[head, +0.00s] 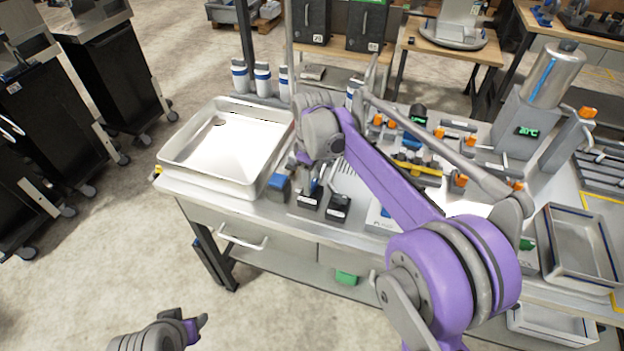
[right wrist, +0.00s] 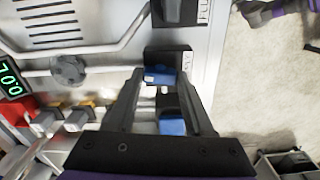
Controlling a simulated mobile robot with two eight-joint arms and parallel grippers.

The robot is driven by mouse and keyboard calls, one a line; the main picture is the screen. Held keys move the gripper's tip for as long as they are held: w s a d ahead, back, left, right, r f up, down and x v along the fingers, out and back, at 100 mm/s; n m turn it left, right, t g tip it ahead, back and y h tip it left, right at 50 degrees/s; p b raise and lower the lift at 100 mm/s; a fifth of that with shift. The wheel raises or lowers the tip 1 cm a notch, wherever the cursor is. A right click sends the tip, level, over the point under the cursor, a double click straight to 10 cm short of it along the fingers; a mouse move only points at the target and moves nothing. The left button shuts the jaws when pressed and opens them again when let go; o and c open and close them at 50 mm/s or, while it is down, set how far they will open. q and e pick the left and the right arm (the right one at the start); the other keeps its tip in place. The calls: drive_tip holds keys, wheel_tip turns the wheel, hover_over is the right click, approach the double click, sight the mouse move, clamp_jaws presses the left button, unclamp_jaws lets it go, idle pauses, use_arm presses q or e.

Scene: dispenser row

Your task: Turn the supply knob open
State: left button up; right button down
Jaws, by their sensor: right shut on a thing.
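My right gripper (head: 312,183) reaches down over the front left part of the bench, at a row of small dark blocks. In the right wrist view the right gripper (right wrist: 163,78) has its two fingers on either side of a blue-and-dark knob (right wrist: 158,77) and is shut on it. The knob sits in front of a dark block with a partly hidden label, which looks like the supply one. Its exact turn angle is hard to tell. My left gripper (head: 195,325) hangs low at the bottom left, away from the bench; its jaw gap is unclear.
A blue-topped block (head: 278,185) stands left of the right gripper, beside a large metal tray (head: 178,158). Another dark block (head: 340,206) stands close on the right. A grey round valve (right wrist: 68,71), pipes and orange-capped fittings are nearby.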

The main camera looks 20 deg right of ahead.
drive_tip(key=shift+n, duration=0.7)
drive_tip(key=shift+c, duration=1.4)
unclamp_jaws()
wheel_tip(320, 180, up, 11)
drive_tip(key=shift+p, duration=0.35)
drive_tip(key=shift+f, duration=0.1)
drive_tip(key=s+d+f+m+t, duration=0.1)
drive_tip(key=s+f+m+t, duration=0.1)
drive_tip(key=s, duration=0.6)
drive_tip(key=s+d+f+m+t, duration=0.1)
drive_tip(key=s+f+m, duration=0.4)
drive_tip(key=s+f, duration=0.2)
drive_tip(key=s+d+f+m+t, duration=0.1)
drive_tip(key=s+f+m, duration=0.3)
drive_tip(key=s, duration=0.7)
drive_tip(key=shift+f+t, duration=0.5)
drive_tip(key=shift+t, duration=0.3)
